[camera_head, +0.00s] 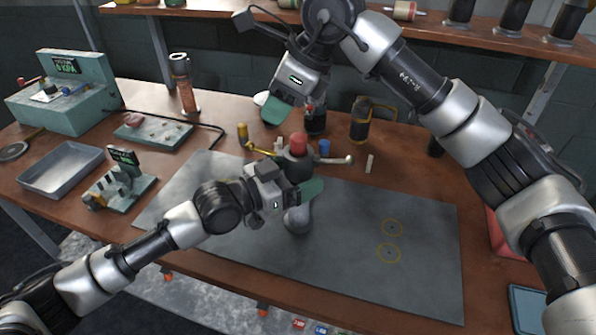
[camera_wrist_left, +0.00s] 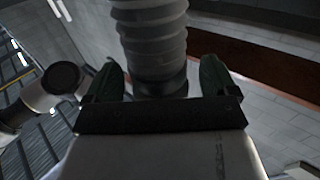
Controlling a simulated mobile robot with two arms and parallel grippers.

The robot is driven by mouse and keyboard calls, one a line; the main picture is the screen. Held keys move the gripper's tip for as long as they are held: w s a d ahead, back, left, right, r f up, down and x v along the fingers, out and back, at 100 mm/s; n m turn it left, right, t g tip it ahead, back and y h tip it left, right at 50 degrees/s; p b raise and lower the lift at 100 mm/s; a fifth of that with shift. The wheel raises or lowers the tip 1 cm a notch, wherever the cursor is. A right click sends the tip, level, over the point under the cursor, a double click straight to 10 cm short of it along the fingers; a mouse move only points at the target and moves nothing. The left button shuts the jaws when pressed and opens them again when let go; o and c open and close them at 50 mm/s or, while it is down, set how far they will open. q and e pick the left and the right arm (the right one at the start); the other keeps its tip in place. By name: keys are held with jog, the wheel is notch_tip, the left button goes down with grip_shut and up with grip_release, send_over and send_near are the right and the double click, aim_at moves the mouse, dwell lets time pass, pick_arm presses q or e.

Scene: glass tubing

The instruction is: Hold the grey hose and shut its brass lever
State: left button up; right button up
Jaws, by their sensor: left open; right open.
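The grey hose (camera_head: 297,219) shows below my left gripper (camera_head: 299,188) in the head view. In the left wrist view the ribbed hose (camera_wrist_left: 152,35) stands between the two open fingers of the left gripper (camera_wrist_left: 160,72); I cannot tell whether they touch it. A brass lever-like arm (camera_head: 261,150) sticks out left of the red cap (camera_head: 298,143), and a paler arm (camera_head: 340,160) sticks out right; I cannot tell which is the hose's lever. My right gripper (camera_head: 286,108) is open and empty, above and behind the red cap. The left gripper hides part of the hose.
A dark mat (camera_head: 350,240) with two yellow rings covers the front of the bench and is clear at right. Small bottles and a brown canister (camera_head: 359,121) stand behind. A metal tray (camera_head: 62,170) and a small stand (camera_head: 120,185) are at left.

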pick_arm(q)
jog(key=shift+c, duration=0.4)
jog(key=c, duration=1.1)
jog(key=shift+c, duration=0.2)
pick_arm(e)
jog(key=shift+d+r, duration=0.2)
jog(key=shift+d, duration=0.05)
jog(key=c, duration=0.3)
pick_arm(q)
jog(key=shift+d, duration=0.1)
pick_arm(e)
jog(key=shift+m+y, duration=0.5)
jog(key=d+r, duration=0.1)
jog(key=s+d+r, duration=0.1)
jog(key=d, duration=0.1)
jog(key=d+r, duration=0.1)
jog(key=d, duration=0.1)
jog(key=shift+s+d+r, duration=0.1)
jog(key=shift+s+r, duration=0.15)
jog(key=shift+r, duration=0.05)
grip_shut()
